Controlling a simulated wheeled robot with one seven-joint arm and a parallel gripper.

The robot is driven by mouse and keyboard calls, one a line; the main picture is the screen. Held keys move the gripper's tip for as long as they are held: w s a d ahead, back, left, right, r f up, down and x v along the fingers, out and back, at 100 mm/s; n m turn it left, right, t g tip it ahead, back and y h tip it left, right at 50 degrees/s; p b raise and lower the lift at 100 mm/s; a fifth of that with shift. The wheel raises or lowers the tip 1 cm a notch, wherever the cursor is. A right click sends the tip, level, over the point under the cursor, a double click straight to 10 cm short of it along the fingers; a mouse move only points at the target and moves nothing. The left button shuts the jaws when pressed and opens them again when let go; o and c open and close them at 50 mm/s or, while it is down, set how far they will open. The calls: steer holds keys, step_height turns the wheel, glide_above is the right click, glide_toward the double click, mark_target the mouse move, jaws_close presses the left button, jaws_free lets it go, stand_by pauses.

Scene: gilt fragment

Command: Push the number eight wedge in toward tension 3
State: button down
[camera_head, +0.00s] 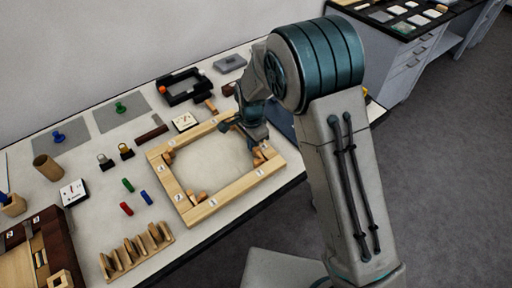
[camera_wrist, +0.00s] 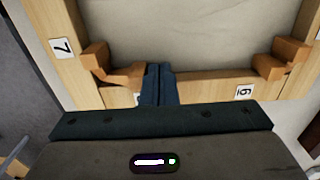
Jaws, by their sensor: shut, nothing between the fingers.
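The light wooden frame (camera_head: 237,188) lies on the table with a pale panel (camera_head: 207,158) inside it and small wooden wedges at its corners. My gripper (camera_wrist: 159,72) is shut and empty, its fingertips at the inner edge of one rail. In the wrist view, a wedge (camera_wrist: 122,76) lies along this rail just left of the fingers, and another wedge (camera_wrist: 96,58) is by the label 7 (camera_wrist: 62,47). I cannot tell whether the fingers touch the nearer wedge. A label (camera_wrist: 137,98) beside the fingers is partly hidden, so I cannot read an eight.
Another wedge pair (camera_wrist: 270,66) sits at the right corner, near a label (camera_wrist: 244,91) like 6 or 9. White dials stand beyond the frame (camera_head: 185,121) and at left (camera_head: 74,193); their readings are too small. A slotted wooden rack (camera_head: 135,250) stands near the front edge.

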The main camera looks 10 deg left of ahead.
steer(key=shift+s+d, duration=0.45)
steer(key=shift+d, duration=0.1)
stand_by(0.4)
steer(key=shift+w+a+r+p, duration=0.15)
steer(key=shift+r+p, duration=0.35)
steer(key=shift+r, duration=0.35)
steer(key=shift+w+a+r+p, duration=0.1)
steer(key=shift+r+p, duration=0.4)
steer(key=shift+r, duration=0.35)
steer(key=shift+w+a+r+p, duration=0.15)
steer(key=shift+r+p, duration=0.35)
steer(key=shift+r, duration=0.35)
